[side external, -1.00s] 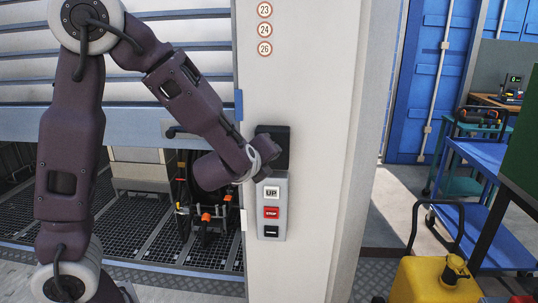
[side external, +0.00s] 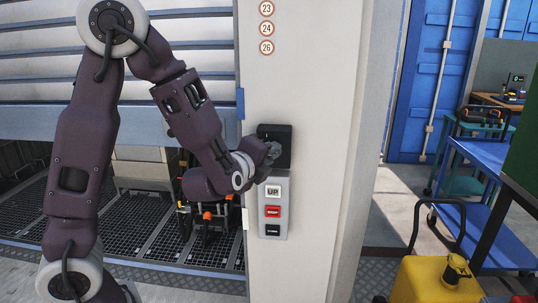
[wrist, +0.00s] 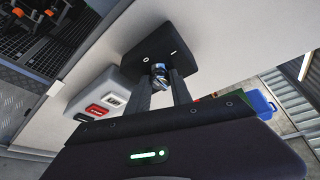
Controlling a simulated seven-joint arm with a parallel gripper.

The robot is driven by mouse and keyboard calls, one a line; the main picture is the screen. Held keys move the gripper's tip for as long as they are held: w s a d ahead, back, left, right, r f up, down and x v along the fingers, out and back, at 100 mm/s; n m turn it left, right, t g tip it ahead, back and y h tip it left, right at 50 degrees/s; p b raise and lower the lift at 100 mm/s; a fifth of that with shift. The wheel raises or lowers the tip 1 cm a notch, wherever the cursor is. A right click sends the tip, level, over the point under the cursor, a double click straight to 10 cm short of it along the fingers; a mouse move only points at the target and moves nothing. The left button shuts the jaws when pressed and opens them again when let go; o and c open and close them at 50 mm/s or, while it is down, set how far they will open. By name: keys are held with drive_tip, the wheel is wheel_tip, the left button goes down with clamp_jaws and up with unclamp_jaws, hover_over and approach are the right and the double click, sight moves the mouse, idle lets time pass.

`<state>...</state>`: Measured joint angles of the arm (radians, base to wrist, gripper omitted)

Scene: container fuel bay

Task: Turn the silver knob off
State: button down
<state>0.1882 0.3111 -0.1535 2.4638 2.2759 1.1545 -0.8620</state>
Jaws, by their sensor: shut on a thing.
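The silver knob (wrist: 159,70) sticks out from a black switch box (wrist: 163,48) on the pale wall. In the wrist view the two fingers of my gripper (wrist: 160,77) stand on either side of the knob, shut on it. In the side view the black box (side external: 284,133) is on the white post above the button panel, and my gripper (side external: 272,152) is at its front. The knob itself is hidden there behind my gripper. Two small pale marks show on the box face in the wrist view.
A grey button panel (side external: 273,226) with UP, red STOP and black buttons sits just below the box. A yellow container (side external: 432,282) and a blue cart (side external: 482,205) stand at the right. Dark floor grating lies behind my arm.

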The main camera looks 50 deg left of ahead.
drive_tip(key=c, duration=1.1)
unclamp_jaws()
drive_tip(key=shift+c, duration=0.2)
wheel_tip(320, 180, up, 8)
drive_tip(key=s+d, duration=0.1)
drive_tip(key=s, duration=0.1)
drive_tip(key=shift+s+f, duration=0.2)
drive_tip(key=shift+s, duration=0.2)
drive_tip(key=shift+d, duration=0.1)
